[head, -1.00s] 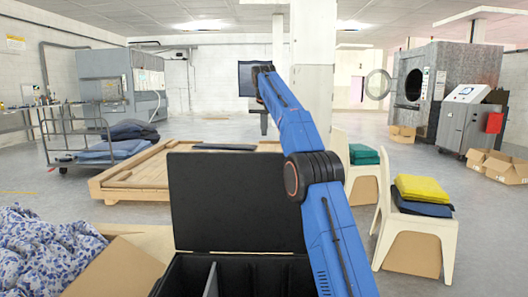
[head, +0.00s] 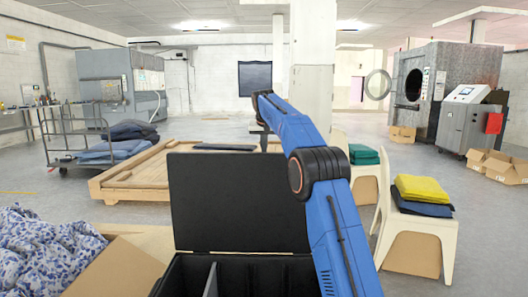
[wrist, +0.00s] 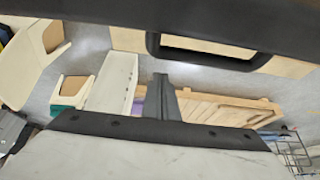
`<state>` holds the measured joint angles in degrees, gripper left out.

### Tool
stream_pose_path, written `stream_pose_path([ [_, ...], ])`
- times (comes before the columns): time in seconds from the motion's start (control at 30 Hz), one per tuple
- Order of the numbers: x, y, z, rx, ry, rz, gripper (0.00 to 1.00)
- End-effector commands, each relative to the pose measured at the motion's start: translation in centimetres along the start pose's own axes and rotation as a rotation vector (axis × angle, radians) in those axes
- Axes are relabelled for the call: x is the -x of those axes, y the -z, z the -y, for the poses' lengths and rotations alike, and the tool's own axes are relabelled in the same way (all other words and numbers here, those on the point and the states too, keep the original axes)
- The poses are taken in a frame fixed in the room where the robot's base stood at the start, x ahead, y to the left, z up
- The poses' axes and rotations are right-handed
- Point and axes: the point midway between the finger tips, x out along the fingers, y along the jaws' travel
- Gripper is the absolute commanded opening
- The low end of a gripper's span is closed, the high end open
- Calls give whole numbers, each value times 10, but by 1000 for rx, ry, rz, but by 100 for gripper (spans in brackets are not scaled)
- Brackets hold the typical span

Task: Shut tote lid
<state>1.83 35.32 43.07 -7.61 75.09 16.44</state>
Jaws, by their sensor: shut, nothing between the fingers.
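The black tote (head: 245,278) stands at the bottom of the head view, with dividers inside. Its black lid (head: 238,205) stands open, upright behind the tote. My blue arm reaches up past the lid's right side; my gripper is hidden or too small to tell in the head view. In the wrist view my gripper (wrist: 165,98) is shut and empty, pointing up the picture. A black edge with a handle-shaped opening crosses the top of that view, apart from the fingers in the picture; it appears to be the lid's edge, but I cannot tell for certain.
A wooden pallet (head: 135,175) lies behind the lid; it also shows in the wrist view (wrist: 225,106). A chair with yellow and blue cloths (head: 422,195) stands at right. Patterned fabric (head: 40,255) and a cardboard box (head: 115,270) are at left.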

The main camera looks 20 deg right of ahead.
Motion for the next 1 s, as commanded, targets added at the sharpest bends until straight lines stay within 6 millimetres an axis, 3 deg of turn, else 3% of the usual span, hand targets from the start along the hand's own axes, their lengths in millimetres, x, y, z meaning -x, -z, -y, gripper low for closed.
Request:
stream_pose_path([
  [0.3,5,-19,0,2,0,3,0],
  [1.0,11,-26,0,2,-1,-11,0],
])
